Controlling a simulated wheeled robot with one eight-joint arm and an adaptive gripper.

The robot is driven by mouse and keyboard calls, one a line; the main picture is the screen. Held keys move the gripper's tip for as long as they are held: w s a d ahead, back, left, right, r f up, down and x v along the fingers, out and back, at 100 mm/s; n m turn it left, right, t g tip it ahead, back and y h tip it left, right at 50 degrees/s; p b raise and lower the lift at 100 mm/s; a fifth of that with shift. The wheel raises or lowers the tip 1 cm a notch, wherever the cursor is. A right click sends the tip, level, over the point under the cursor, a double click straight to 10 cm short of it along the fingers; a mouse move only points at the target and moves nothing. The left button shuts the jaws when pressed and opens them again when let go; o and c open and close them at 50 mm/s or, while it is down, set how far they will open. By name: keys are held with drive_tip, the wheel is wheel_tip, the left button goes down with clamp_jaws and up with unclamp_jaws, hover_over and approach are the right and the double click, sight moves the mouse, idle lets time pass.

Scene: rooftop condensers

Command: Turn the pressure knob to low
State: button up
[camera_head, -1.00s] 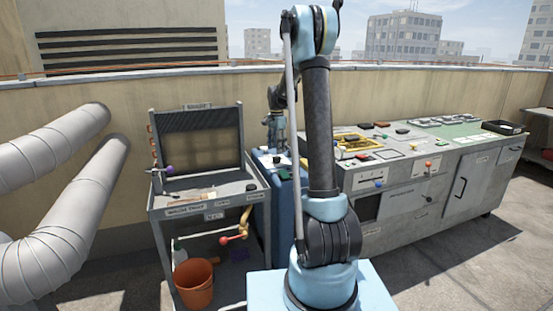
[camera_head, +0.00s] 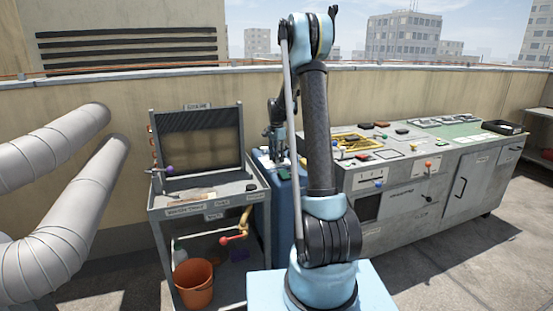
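I cannot tell which control is the pressure knob; no label for it is readable. The grey bench front carries a blue knob (camera_head: 378,185) on a slot, an orange-red knob (camera_head: 428,164) and a black knob (camera_head: 429,199). My gripper (camera_head: 275,152) hangs over the blue cabinet (camera_head: 283,195) between the cart and the bench. It is small and partly behind my own arm, so I cannot tell whether its fingers are open or what they touch.
A grey cart (camera_head: 155,230) stands at left with a purple knob (camera_head: 168,171), a red-handled crank (camera_head: 234,238) and an orange bucket (camera_head: 194,285). Large ducts (camera_head: 60,230) fill the far left. The grey bench (camera_head: 480,155) extends right. The floor at the front right is clear.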

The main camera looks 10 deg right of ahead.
drive_tip(key=shift+n, duration=0.4)
drive_tip(key=n, duration=0.5)
drive_tip(key=shift+n, duration=0.3)
drive_tip(key=n, duration=1.1)
drive_tip(key=shift+w+n, duration=0.1)
drive_tip(key=shift+n, duration=0.3)
drive_tip(key=n, duration=0.5)
drive_tip(key=shift+n, duration=0.4)
drive_tip(key=o, duration=1.1)
drive_tip(key=shift+c, duration=0.2)
